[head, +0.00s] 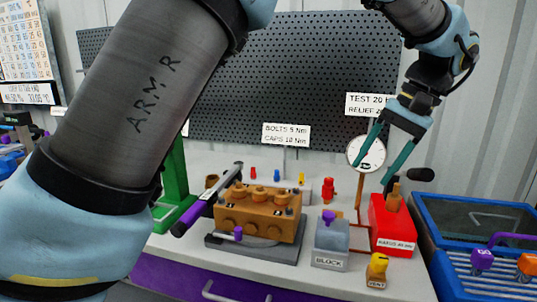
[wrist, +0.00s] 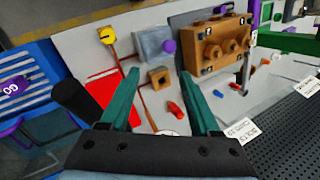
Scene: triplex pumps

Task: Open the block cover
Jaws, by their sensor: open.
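A grey box labelled BLOCK (head: 331,240) stands on the bench with a purple knob (head: 328,216) on top. Its top looks shut. In the wrist view the grey box (wrist: 150,42) is near the top middle, with its purple knob (wrist: 170,46) at its right. The orange-brown pump block (head: 262,208) sits on a dark grey base just left of the box; it also shows in the wrist view (wrist: 215,46). My gripper (head: 371,172) is open and empty, with teal fingers, above the bench, up and right of the box. Its fingers also show in the wrist view (wrist: 160,80).
A gauge (head: 368,150) on an orange post stands behind my gripper's fingers. A red box (head: 393,225) is right of the grey box, a yellow piece (head: 377,268) in front. A black bar with purple handle (head: 198,210) lies left. A blue tray (head: 450,262) fills the right.

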